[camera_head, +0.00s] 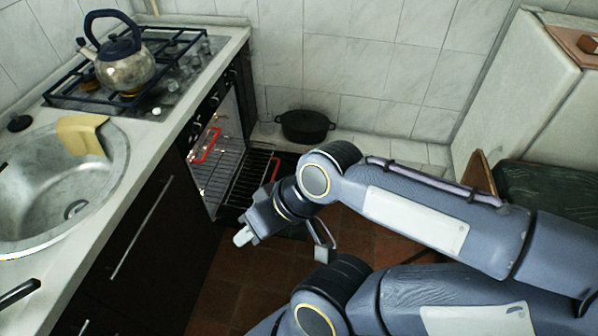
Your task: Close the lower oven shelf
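The oven (215,150) is built into the counter under the hob, and its front is open with a lit interior. A dark wire shelf (250,178) sticks out of the oven low down, with a red piece (275,169) at its far right end. Another red handle-like piece (206,146) shows higher in the oven opening. My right gripper (284,242) is in front of the shelf's near right side, fingers apart and nothing visible between them. It hides part of the shelf and what lies below it. Contact with the shelf cannot be told. My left gripper is not in view.
A black pot (305,126) stands by the back wall beyond the shelf. A kettle (122,62) sits on the hob (170,75). A sink (60,185) with a yellow cloth (82,134) is at left. Tiled floor (235,290) is clear beside the cabinet.

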